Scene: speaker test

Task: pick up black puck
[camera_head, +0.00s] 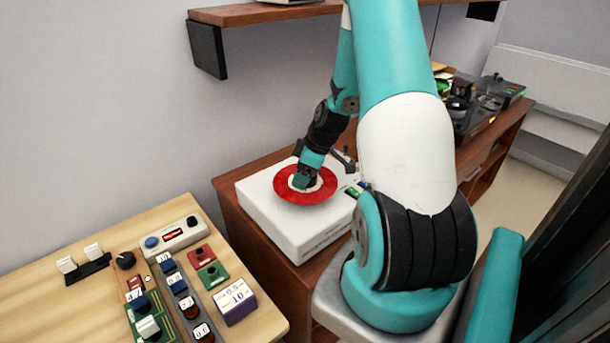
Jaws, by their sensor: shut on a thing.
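A white box-shaped player (268,205) stands on a brown wooden cabinet. A red disc (285,193) with a pale centre lies on top of it. My gripper (304,182) points down at the middle of the disc and is shut on a small dark thing there, which looks to be the black puck. The fingers hide most of it, so its shape is unclear. I cannot tell whether it touches the disc or is held just above it. A dark arm-like part (343,160) of the player is at its back right.
A light wooden table (60,305) at the lower left holds several control blocks, knobs and a purple box (235,302). A brown shelf (260,14) hangs on the wall behind. Dark equipment (470,105) stands on the cabinet at the right. My arm hides the cabinet's middle.

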